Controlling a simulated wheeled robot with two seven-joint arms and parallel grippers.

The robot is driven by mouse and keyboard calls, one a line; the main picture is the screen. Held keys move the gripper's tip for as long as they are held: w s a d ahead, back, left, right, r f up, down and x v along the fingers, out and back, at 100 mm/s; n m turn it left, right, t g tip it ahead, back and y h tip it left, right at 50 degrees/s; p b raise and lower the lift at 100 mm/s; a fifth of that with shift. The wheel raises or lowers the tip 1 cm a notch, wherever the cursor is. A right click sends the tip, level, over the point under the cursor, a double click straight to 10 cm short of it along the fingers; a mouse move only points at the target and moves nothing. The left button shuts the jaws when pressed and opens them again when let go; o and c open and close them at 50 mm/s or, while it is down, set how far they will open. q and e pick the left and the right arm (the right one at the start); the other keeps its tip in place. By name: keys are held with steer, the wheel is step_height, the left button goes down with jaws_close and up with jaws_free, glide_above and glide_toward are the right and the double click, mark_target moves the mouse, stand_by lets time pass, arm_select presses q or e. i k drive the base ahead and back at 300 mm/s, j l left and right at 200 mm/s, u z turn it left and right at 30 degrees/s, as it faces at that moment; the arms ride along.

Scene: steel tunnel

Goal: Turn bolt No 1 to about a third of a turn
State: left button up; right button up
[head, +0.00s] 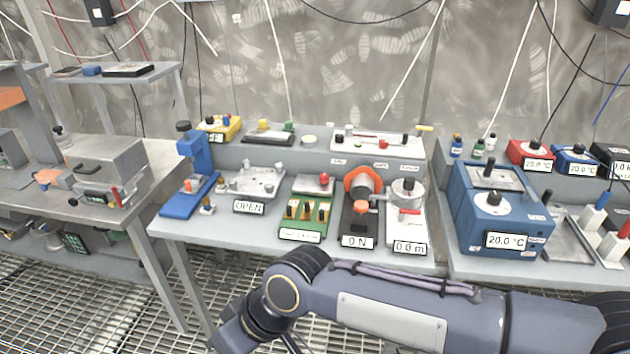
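A metal plate fixture (262,186) with several small upright studs sits on the middle table behind an "OPEN" label (249,207). The studs may be bolts, but they are too small to read any number, so I cannot tell which is bolt No 1. My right arm (390,315) comes in from the right across the bottom of the head view and bends down at lower left, in front of the table. Its gripper fingers do not show. My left gripper is not in view.
On the middle table (200,229) stand a blue press (196,160), a green block with yellow pieces (307,212), an orange-ringed device (362,185) reading "0 N" and a white-based gauge (405,222). A blue 20.0 °C box (497,215) stands right. Grating floor (100,300) lies below.

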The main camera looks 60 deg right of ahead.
mark_target(232, 184)
steer(key=z, duration=1.7)
